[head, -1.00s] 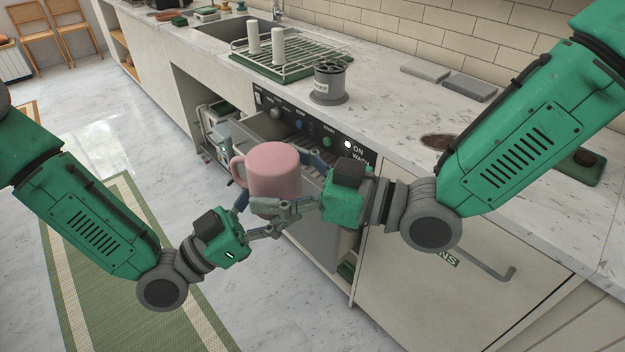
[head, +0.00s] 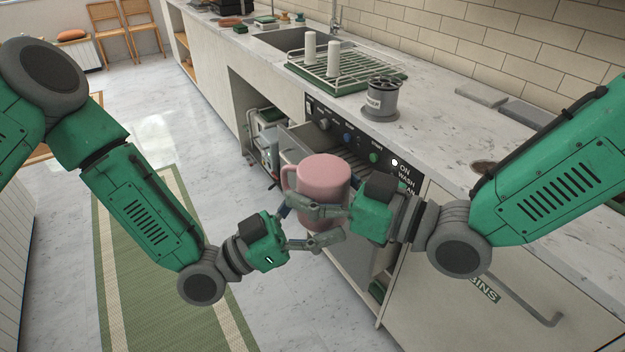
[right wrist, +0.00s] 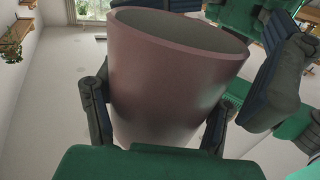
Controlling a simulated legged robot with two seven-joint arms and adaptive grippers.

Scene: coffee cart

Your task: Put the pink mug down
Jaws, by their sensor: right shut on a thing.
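The counter (head: 440,112) is behind the mug, with a grey canister (head: 381,100) and a dish rack (head: 347,62) on it. A sink (head: 290,38) lies further back. A green rug (head: 150,262) covers the floor.

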